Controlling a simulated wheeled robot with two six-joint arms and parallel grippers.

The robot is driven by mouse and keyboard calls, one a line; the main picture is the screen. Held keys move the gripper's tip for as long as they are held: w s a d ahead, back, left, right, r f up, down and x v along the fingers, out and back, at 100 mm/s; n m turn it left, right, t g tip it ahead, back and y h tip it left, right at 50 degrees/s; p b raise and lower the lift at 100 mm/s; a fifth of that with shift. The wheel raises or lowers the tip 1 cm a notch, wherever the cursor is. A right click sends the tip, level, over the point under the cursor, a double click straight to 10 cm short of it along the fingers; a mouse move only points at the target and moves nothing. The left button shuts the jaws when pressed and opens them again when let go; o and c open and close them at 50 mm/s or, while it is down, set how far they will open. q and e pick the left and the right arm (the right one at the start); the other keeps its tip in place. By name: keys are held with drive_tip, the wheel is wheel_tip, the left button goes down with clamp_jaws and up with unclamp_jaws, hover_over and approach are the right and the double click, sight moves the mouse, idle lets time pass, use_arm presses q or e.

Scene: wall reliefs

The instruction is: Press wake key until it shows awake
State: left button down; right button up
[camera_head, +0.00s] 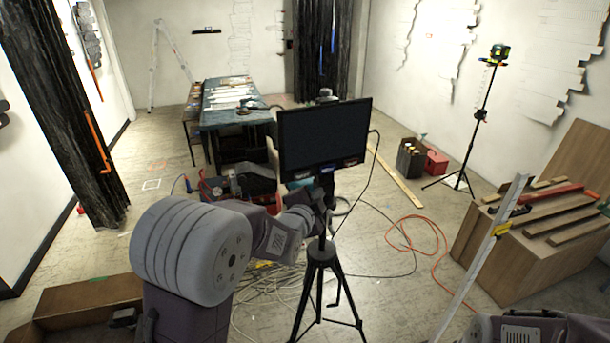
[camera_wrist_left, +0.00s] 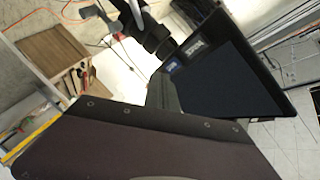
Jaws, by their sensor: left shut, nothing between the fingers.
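A monitor with a dark, blank screen (camera_head: 324,135) stands on a black tripod (camera_head: 322,257) in the head view. Small coloured keys (camera_head: 327,168) line its lower edge; their lettering is too small to read, so I cannot tell which is the wake key. My left gripper (camera_head: 318,203) is shut and empty just below the monitor, by the tripod's head, its tips partly hidden. I cannot tell whether the gripper touches anything. My right gripper is out of view.
An orange cable (camera_head: 418,235) and loose wires lie on the floor around the tripod. A wooden crate with planks (camera_head: 530,240) stands at right. A level tripod (camera_head: 480,125) and a work table (camera_head: 236,115) stand farther back.

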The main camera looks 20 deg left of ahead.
sight(310, 177)
use_arm(q)
drive_tip(key=w+a+p, duration=0.1)
drive_tip(key=w+a, duration=0.3)
drive_tip(key=shift+w+a, duration=0.1)
idle(0.5)
idle(0.3)
drive_tip(key=shift+a, duration=0.1)
idle(1.2)
drive_tip(key=shift+w+a, duration=0.25)
